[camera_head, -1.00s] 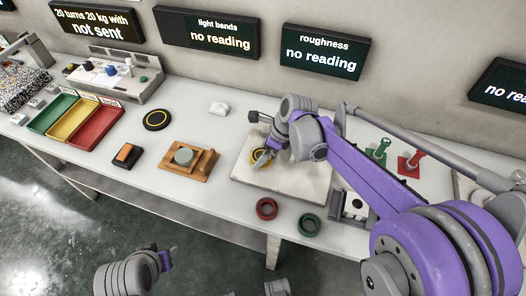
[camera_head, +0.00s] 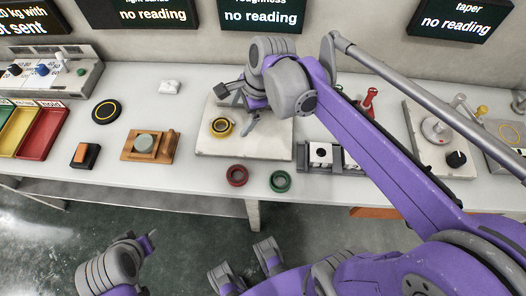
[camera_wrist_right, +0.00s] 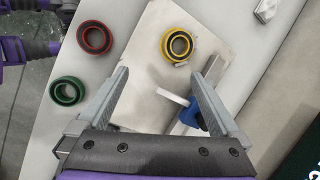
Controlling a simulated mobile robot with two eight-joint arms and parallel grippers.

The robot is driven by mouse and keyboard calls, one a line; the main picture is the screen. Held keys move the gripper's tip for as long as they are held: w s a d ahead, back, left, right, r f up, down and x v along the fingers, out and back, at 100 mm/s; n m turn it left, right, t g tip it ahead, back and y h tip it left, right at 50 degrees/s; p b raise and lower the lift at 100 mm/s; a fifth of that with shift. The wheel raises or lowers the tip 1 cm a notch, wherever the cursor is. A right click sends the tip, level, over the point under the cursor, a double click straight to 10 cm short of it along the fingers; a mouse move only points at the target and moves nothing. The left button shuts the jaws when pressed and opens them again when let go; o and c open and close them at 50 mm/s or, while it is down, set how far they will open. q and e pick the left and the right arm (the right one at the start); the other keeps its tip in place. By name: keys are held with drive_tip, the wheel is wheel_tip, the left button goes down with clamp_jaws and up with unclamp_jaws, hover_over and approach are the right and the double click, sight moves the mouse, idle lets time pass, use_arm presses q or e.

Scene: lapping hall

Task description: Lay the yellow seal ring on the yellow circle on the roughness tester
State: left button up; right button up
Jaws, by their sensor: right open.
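The yellow seal ring (camera_head: 222,127) lies flat on the pale plate of the roughness tester (camera_head: 214,146), below the roughness sign. It also shows in the right wrist view (camera_wrist_right: 177,44), apart from the fingers. I see no separate yellow circle on the plate; the ring may cover it. My right gripper (camera_head: 248,122) is just right of the ring and above the plate. In the wrist view the right gripper (camera_wrist_right: 158,76) is open, with nothing between its fingertips. My left gripper (camera_head: 148,241) is at the lower left, off the table; its jaws are unclear.
A red ring (camera_head: 237,175) and a green ring (camera_head: 280,181) lie in front of the plate. A blue-and-grey part (camera_wrist_right: 192,113) stands near the right finger. A black disc with a yellow circle (camera_head: 106,112) and a wooden fixture (camera_head: 133,151) are to the left.

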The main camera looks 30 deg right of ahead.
drive_tip(key=s+f+n+h, duration=0.1)
drive_tip(key=s+f+n, duration=0.2)
drive_tip(key=n, duration=0.3)
drive_tip(key=s+f+n+t+h, duration=0.1)
drive_tip(key=s+f+n, duration=0.1)
drive_tip(key=s+n, duration=0.4)
drive_tip(key=s+f+n+t, duration=0.1)
drive_tip(key=s+f+n, duration=0.2)
drive_tip(key=s+n, duration=0.2)
drive_tip(key=shift+s+d+f+n+h, duration=0.2)
drive_tip(key=shift+d+f+n+h, duration=0.15)
drive_tip(key=shift+n, duration=0.45)
drive_tip(key=shift+s+f+n, duration=0.2)
drive_tip(key=shift+s+n, duration=0.05)
drive_tip(key=shift+n, duration=0.25)
